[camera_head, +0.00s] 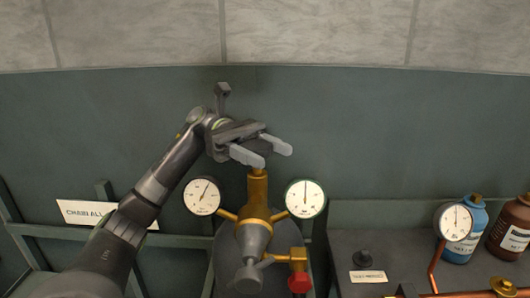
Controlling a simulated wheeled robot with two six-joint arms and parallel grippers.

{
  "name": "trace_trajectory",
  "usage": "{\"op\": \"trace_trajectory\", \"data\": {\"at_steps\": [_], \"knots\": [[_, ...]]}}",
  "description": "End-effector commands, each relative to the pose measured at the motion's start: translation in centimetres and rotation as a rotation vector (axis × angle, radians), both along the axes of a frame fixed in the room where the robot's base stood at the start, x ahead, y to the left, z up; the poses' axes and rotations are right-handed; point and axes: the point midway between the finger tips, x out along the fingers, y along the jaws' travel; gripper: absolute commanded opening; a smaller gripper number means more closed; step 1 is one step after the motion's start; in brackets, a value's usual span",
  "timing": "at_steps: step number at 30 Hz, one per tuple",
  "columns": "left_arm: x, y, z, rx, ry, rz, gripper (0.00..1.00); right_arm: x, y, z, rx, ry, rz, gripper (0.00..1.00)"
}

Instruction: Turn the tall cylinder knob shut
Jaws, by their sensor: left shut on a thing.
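The tall cylinder's brass valve (258,190) stands upright in the middle of the camera_head view, with a gauge on each side. My left gripper (262,151) comes in from the left, at the top of this valve. Its two pale fingers are a little apart and shut on the knob at the valve's top. The fingers hide the knob itself, so how far it is turned cannot be seen. My right gripper is not in view.
A left gauge (202,196) and a right gauge (305,198) flank the valve. A red knob (299,283) sits low at its right. A bench (355,243) at right holds a blue bottle (467,232), a brown bottle (510,228) and another gauge (455,222).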

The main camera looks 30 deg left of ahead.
Motion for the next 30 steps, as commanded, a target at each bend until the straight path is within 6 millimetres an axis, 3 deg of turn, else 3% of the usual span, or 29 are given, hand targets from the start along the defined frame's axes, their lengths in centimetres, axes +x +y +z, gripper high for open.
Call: {"op": "trace_trajectory", "data": {"at_steps": [2, 3, 7, 19, 30], "knots": [[0.0, 0.0, 0.0, -0.001, 0.002, 0.000, 0.27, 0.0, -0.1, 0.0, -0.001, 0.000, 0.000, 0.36], [0.0, 0.0, 0.0, -0.001, 0.002, 0.000, 0.55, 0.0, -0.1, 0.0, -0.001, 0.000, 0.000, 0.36], [0.0, 0.0, 0.0, -0.001, 0.002, 0.001, 0.72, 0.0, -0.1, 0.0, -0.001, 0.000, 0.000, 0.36], [0.0, 0.0, 0.8, 0.000, -0.001, 0.001, 0.72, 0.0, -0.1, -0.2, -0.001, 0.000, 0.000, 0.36], [0.0, 0.0, 7.2, -0.001, -0.003, 0.001, 0.72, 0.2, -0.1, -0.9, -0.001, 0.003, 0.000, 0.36]]}}
